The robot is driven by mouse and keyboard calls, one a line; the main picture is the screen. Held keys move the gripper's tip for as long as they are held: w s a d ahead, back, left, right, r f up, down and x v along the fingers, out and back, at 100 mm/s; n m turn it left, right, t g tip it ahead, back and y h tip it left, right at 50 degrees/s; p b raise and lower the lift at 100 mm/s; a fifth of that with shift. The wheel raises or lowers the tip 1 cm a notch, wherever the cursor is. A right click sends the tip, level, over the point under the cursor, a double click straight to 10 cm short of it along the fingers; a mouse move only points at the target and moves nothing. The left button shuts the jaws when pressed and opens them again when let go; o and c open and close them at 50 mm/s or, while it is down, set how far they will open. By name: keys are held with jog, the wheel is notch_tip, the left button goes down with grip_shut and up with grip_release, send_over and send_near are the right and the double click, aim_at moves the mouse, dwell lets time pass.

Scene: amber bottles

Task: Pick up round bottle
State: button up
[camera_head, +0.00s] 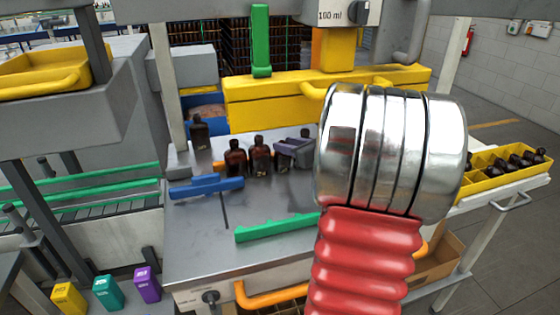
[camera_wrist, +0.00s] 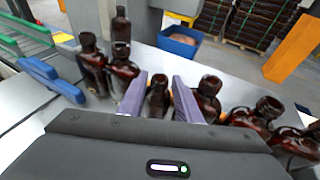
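Several amber glass bottles stand on the grey metal table (camera_head: 200,245). In the wrist view, one amber bottle (camera_wrist: 157,97) shows between the two purple fingers of my gripper (camera_wrist: 158,84). The fingers are apart, with a gap on each side of its neck; its lower part is hidden by the gripper body. Other bottles stand close by: one to the left (camera_wrist: 92,62), one behind it (camera_wrist: 122,72), one to the right (camera_wrist: 208,98). Which one is the round bottle is hard to tell. In the head view, a purple finger shows beside the bottles (camera_head: 260,155).
A blue bar-shaped part (camera_head: 205,187) and a green bar (camera_head: 278,228) are on the table's left and front. A yellow beam (camera_head: 290,104) stands behind the bottles. A yellow crate (camera_head: 475,184) with dark bottles is at right. The front left of the table is clear.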

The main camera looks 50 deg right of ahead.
jog(key=shift+c, duration=0.3)
grip_shut()
dwell(0.4)
